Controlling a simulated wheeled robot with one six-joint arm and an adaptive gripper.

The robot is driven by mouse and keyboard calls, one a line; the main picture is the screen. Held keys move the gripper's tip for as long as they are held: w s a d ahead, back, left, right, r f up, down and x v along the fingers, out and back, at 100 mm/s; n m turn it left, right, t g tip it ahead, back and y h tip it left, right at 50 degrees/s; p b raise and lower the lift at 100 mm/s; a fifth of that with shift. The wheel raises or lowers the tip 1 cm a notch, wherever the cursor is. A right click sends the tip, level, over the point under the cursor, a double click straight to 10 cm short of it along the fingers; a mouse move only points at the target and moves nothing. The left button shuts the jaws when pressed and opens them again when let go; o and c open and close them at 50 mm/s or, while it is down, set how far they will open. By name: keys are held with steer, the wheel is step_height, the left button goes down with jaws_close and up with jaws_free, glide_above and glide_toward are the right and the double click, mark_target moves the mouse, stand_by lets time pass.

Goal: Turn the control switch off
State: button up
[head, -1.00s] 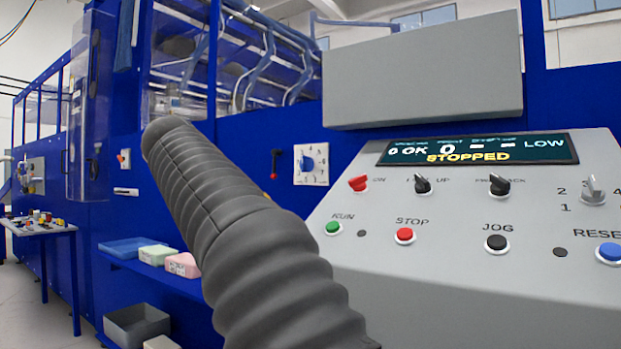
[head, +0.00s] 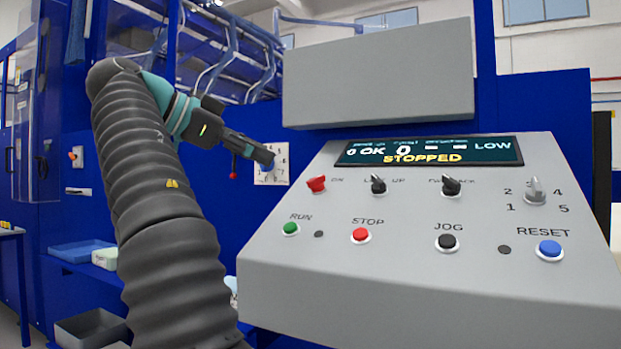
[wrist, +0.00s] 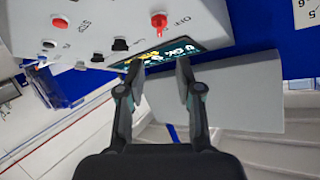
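The control panel (head: 420,270) is grey and slanted. A red rotary switch (head: 316,184) sits at its upper left, with an ON label on its right. The switch also shows in the wrist view (wrist: 159,22), beside the word OFF; I cannot tell surely which way it is set. The display (head: 428,151) reads STOPPED. My gripper (head: 268,162) is left of the panel, a little above and left of the red switch, not touching it. In the wrist view my gripper (wrist: 160,68) has its two fingers apart with nothing between them.
A grey box (head: 380,75) overhangs behind the panel. Black switches (head: 378,184), a green RUN button (head: 290,228) and a red STOP button (head: 361,235) are close by. A white dial plate (head: 280,172) is on the blue machine behind my gripper. Trays (head: 80,252) lie lower left.

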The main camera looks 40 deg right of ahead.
mark_target(314, 179)
steer(key=x, duration=1.2)
steer(key=shift+d+f, duration=0.15)
steer(key=shift+f, duration=0.1)
jaws_close()
